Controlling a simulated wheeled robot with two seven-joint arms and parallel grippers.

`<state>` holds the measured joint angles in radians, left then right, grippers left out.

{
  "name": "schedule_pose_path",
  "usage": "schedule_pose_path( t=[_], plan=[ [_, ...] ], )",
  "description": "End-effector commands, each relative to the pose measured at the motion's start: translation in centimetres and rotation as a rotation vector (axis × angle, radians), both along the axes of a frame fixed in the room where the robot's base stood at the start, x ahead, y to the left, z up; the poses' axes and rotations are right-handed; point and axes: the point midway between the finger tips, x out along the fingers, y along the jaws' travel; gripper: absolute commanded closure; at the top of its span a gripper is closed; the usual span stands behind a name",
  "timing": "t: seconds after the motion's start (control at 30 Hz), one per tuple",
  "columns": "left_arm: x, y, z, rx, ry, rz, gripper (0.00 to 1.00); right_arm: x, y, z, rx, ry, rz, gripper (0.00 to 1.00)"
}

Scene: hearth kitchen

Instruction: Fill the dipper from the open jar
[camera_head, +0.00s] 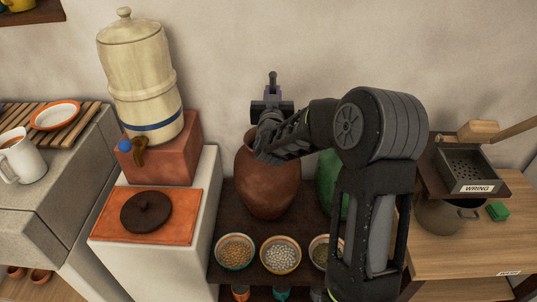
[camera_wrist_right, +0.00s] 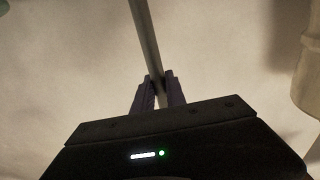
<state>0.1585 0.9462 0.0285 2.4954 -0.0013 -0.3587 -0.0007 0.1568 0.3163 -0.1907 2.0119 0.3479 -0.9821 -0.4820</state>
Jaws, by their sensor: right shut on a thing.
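A brown clay jar (camera_head: 268,190) stands on a low dark shelf, its mouth hidden behind my right arm. A green jar (camera_head: 331,180) beside it is mostly covered by my arm. My right gripper (camera_head: 272,92) is above the brown jar, against the wall. In the wrist view the right gripper (camera_wrist_right: 159,90) is shut on a thin grey rod (camera_wrist_right: 146,38), seemingly the dipper's handle. The rod's top (camera_head: 273,76) shows above the gripper in the head view. The dipper's cup is hidden, so I cannot tell whether it is inside the jar. My left gripper is out of view.
Bowls of grains and pulses (camera_head: 281,255) stand in front of the jars. A dark round lid (camera_head: 146,212) lies on an orange-topped stand at left, near a cream water urn (camera_head: 138,75). A box marked WRING (camera_head: 468,172) is at right.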

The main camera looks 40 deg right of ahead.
Motion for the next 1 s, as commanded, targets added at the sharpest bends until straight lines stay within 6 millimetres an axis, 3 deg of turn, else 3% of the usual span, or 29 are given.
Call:
schedule_pose_path(
  t=[0.43, 1.0],
  plan=[
    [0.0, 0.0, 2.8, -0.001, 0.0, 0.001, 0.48, 0.0, 0.0, 4.2, 0.0, -0.003, 0.0, 1.0],
    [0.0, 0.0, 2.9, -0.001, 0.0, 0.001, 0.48, 0.0, 0.0, 4.5, 0.0, -0.002, 0.0, 1.0]
  ],
)
